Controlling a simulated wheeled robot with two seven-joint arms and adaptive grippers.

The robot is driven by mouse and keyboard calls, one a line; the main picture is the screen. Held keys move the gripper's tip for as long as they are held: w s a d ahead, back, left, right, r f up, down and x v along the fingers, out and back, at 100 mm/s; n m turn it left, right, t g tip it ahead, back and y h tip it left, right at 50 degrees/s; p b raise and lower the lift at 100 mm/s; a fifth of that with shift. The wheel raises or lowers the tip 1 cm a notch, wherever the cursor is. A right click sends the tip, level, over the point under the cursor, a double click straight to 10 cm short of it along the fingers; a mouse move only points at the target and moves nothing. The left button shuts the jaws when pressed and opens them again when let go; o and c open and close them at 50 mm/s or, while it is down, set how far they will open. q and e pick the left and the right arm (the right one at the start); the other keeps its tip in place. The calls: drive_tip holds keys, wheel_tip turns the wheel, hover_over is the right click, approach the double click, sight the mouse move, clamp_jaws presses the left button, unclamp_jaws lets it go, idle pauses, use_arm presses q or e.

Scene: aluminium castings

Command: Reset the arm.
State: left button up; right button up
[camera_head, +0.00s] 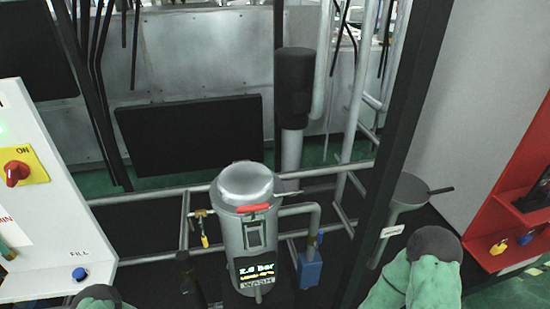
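Parts of my two arms show at the bottom edge, green with dark grey caps. My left arm (97,296) just enters at the lower left. My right arm (425,275) rises higher at the lower right. Neither arm's fingers can be made out, so I cannot see whether either gripper holds anything. No casting can be made out.
A grey metal canister (245,220) with a red handle and lit display stands in the centre among pipes. A white control panel (45,200) with a red knob is at left. A dark post (405,130) and a red cabinet (505,215) stand at right.

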use_arm(q)
drive_tip(key=s+d+r+n+g+h+p, duration=0.2)
drive_tip(key=s+d+r+g+h, duration=0.1)
drive_tip(key=s+d+g, duration=0.9)
drive_tip(key=s+d+h, duration=0.1)
drive_tip(key=s+d, duration=0.1)
drive_tip(key=s, duration=0.2)
drive_tip(key=shift+d+r+g, duration=0.15)
drive_tip(key=shift+d+g, duration=0.05)
drive_tip(key=shift+g, duration=0.1)
use_arm(e)
wheel_tip(320, 180, up, 2)
drive_tip(key=shift+r, duration=0.2)
